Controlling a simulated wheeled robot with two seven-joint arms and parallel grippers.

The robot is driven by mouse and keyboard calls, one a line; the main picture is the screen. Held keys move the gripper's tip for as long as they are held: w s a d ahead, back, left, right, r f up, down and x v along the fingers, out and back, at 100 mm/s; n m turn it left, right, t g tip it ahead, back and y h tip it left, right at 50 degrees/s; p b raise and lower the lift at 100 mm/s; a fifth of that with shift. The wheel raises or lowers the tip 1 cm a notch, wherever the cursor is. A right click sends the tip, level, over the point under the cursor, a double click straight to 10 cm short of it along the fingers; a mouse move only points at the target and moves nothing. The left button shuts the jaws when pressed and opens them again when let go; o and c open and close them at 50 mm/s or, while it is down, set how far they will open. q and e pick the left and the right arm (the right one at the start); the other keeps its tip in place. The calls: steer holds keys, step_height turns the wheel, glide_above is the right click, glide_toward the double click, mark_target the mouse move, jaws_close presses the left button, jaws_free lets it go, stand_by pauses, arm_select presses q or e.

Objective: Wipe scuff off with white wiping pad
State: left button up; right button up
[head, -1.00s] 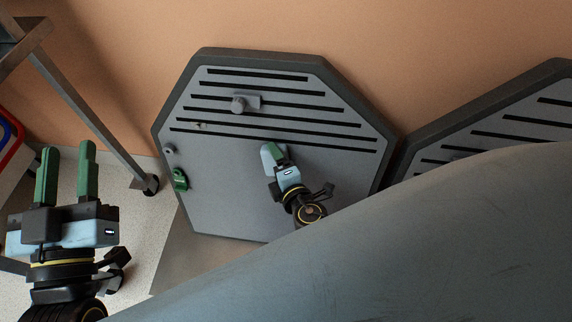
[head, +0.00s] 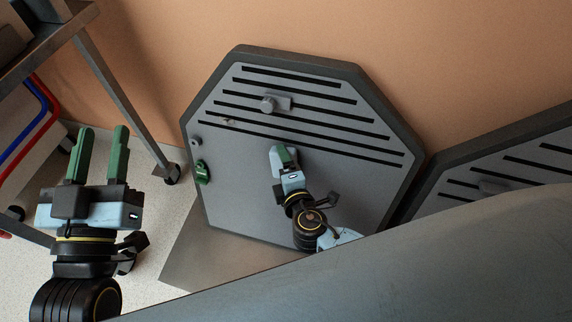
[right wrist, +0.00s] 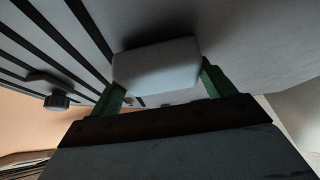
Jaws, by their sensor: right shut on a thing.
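The white wiping pad (right wrist: 157,66) is a pale rounded block between the green fingers of my right gripper (right wrist: 165,88), which is shut on it. In the head view the pad (head: 277,161) and right gripper (head: 286,165) are over the lower middle of the grey octagonal panel (head: 250,190), below its slots. I cannot tell whether the pad touches the panel. A small pale mark (head: 229,121) shows at the panel's upper left; I cannot tell whether it is the scuff. My left gripper (head: 104,140) is open and empty at the left, away from the panel.
A round knob (head: 267,105) sticks out among the slots. A green fitting (head: 202,172) and a small grey knob (head: 196,141) are at the panel's left edge. A second panel (head: 500,165) stands at right. A metal-legged table (head: 125,100) is at left.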

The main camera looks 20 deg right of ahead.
steer(key=shift+s+a+r, duration=0.2)
steer(key=shift+s+a, duration=0.3)
steer(key=shift+s, duration=0.2)
steer(key=shift+s+a+r, duration=0.25)
steer(key=shift+s+a, duration=0.2)
steer(key=shift+s, duration=0.3)
steer(key=shift+s+a+r, duration=0.2)
steer(key=shift+s+a, duration=0.3)
steer(key=shift+s, duration=0.2)
steer(key=shift+s+a+r+p, duration=0.2)
steer(key=shift+s+a, duration=0.2)
steer(key=shift+s, duration=0.25)
steer(key=shift+s+a+r+p, duration=0.15)
steer(key=shift+s+a, duration=0.25)
steer(key=shift+s, duration=0.2)
steer(key=shift+w+r, duration=0.1)
